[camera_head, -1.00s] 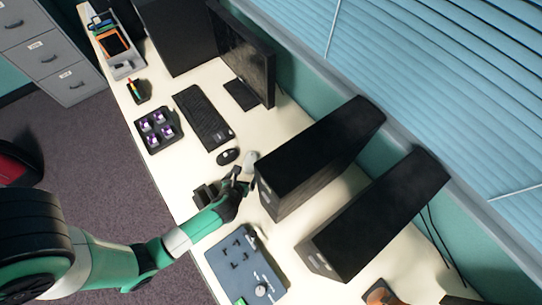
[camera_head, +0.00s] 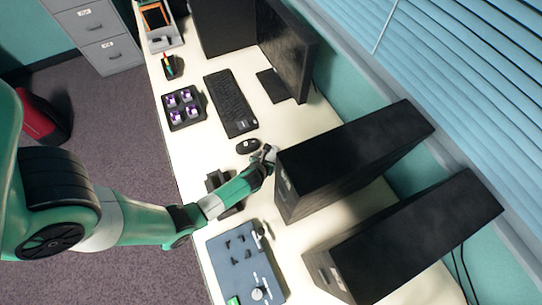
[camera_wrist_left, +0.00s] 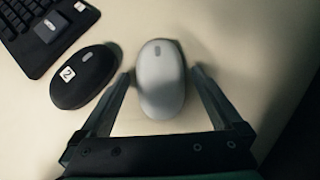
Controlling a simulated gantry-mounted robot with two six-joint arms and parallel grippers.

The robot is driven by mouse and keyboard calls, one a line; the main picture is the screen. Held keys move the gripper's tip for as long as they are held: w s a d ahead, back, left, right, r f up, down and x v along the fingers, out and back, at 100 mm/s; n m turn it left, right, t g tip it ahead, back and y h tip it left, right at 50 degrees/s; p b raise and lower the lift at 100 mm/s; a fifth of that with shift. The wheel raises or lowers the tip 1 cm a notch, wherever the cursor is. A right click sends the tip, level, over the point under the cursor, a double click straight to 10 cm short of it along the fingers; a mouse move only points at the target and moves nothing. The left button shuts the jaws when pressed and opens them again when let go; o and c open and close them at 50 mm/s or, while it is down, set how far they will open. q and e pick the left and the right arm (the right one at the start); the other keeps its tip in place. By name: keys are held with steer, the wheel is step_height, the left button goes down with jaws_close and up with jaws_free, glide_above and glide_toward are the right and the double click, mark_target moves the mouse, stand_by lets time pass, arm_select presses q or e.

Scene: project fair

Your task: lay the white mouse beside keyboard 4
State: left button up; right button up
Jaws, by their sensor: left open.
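The white mouse (camera_wrist_left: 160,85) lies on the table in the left wrist view, between the two spread fingers of my left gripper (camera_wrist_left: 160,76). The fingers are open, one along each side of it. In the head view my left gripper (camera_head: 269,156) is beside the near black tower and mostly hides the white mouse. A black keyboard (camera_head: 231,104) lies farther up the table; its corner shows in the left wrist view (camera_wrist_left: 40,28), and its tag number cannot be read surely. My right gripper is not in view.
A black mouse (camera_wrist_left: 84,77) tagged 2 lies just left of the white one. Two black towers (camera_head: 350,155) (camera_head: 415,240) stand to the right. A switch tray (camera_head: 184,107), a blue panel (camera_head: 245,262) and a monitor (camera_head: 288,48) are around.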

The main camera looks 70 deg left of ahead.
mark_target(273, 150)
arm_select(q)
steer(key=shift+r, duration=0.1)
steer(key=c, duration=1.5)
steer(key=shift+r+p, duration=0.4)
steer(key=shift+r, duration=0.1)
step_height(273, 150, up, 3)
steer(key=shift+f+p, duration=0.2)
steer(key=shift+p, duration=0.65)
steer(key=p+v, duration=0.2)
steer(key=v, duration=0.3)
steer(key=s+f+p+v, duration=0.1)
steer(key=p+v, duration=0.1)
steer(key=v, duration=0.4)
steer(key=s+d+f+p+v, duration=0.1)
steer(key=p+v, duration=0.1)
steer(key=v, duration=0.3)
steer(key=shift+s+d, duration=0.25)
steer(key=shift+d, duration=0.05)
